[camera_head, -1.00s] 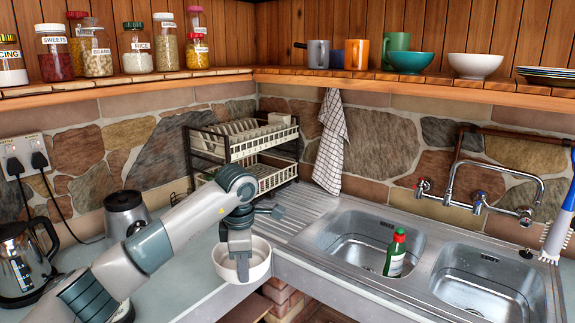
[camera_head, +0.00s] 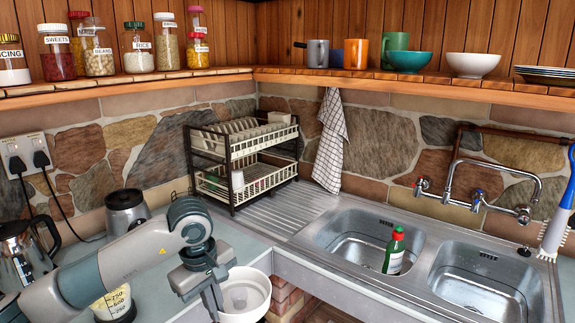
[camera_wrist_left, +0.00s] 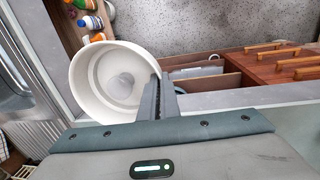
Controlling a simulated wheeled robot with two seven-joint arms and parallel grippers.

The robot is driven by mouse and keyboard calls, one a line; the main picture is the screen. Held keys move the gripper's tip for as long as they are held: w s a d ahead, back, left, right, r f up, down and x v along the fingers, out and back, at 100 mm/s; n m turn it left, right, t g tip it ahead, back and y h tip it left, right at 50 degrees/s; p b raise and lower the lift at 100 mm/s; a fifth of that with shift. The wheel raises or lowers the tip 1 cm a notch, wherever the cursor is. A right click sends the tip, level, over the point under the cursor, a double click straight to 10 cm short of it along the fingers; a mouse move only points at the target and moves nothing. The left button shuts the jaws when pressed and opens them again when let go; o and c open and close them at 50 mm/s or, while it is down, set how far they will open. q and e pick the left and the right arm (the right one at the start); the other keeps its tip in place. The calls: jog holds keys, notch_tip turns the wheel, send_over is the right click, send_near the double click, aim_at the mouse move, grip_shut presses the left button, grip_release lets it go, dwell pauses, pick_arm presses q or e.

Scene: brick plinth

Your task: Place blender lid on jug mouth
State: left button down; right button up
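My left gripper (camera_head: 212,298) is at the left rim of a deep white bowl-shaped piece (camera_head: 258,303), with a pale round shape in its middle. In the left wrist view the fingers (camera_wrist_left: 158,97) are close together at the rim of the white piece (camera_wrist_left: 84,88), which hangs over the counter edge. I cannot tell whether this piece is the blender lid; no other lid is clear. My right gripper is out of view.
A grey appliance (camera_head: 126,213) and a kettle (camera_head: 22,262) stand on the left counter. A dish rack (camera_head: 262,178) is at the back corner. The double sink (camera_head: 425,232) holds a green bottle (camera_head: 394,254). The counter between rack and arm is clear.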

pick_arm(q)
jog(key=s+a+f+m, duration=0.1)
jog(key=s+a+m, duration=0.1)
jog(key=s+m, duration=0.3)
jog(key=s+a+f+m+g, duration=0.1)
jog(key=s+m, duration=0.3)
jog(key=s, duration=0.6)
jog(key=shift+a+f+m, duration=0.3)
jog(key=shift+a+m, duration=0.1)
jog(key=shift+a, duration=0.5)
jog(key=shift+s, duration=0.1)
